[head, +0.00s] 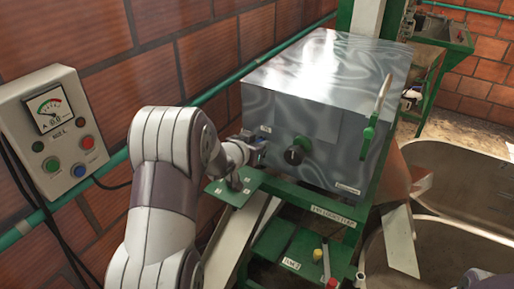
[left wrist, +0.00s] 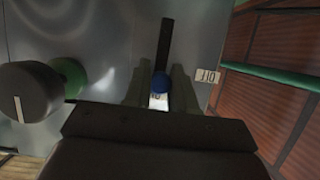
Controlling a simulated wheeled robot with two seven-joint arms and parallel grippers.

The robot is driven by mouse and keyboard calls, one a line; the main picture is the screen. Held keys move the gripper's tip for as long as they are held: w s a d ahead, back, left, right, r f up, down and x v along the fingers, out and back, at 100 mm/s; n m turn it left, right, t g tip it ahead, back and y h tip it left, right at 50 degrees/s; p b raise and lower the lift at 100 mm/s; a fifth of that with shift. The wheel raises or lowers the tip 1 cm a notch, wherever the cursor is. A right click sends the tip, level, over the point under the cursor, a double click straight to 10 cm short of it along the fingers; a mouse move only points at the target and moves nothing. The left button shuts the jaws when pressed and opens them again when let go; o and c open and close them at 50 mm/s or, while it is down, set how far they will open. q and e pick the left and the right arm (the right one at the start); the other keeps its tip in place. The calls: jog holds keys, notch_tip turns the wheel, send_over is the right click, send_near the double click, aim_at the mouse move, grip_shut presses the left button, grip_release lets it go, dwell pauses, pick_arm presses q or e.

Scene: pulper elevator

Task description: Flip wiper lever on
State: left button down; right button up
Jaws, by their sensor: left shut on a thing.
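A dark lever (left wrist: 165,45) with a blue ball knob (left wrist: 161,84) stands out on the metal panel in the left wrist view. My left gripper (left wrist: 161,92) is shut on this blue-knobbed lever, with one finger on each side of the knob. In the head view my left gripper (head: 258,151) is at the left end of the front of the shiny metal box (head: 325,75), and it mostly hides the lever there. A small white label (left wrist: 207,76) is right of the lever. My right gripper is not in view.
A black round knob (head: 295,153) with a green part is right of the gripper. A green handle (head: 368,135) is at the box's right. A green plate (head: 232,190) lies below the gripper. A control box (head: 55,125) hangs on the brick wall at left. A metal tub (head: 450,180) stands at right.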

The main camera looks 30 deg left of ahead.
pick_arm(q)
jog(key=shift+f, duration=0.1)
dwell(0.3)
jog(key=c, duration=1.1)
grip_release()
jog(key=shift+o, duration=0.2)
jog(key=shift+w+d, duration=0.1)
jog(key=d+b+v, duration=0.1)
jog(key=v, duration=1.1)
jog(key=shift+s+a+r, duration=0.2)
jog(key=shift+s+a, duration=0.1)
jog(key=shift+a, duration=0.25)
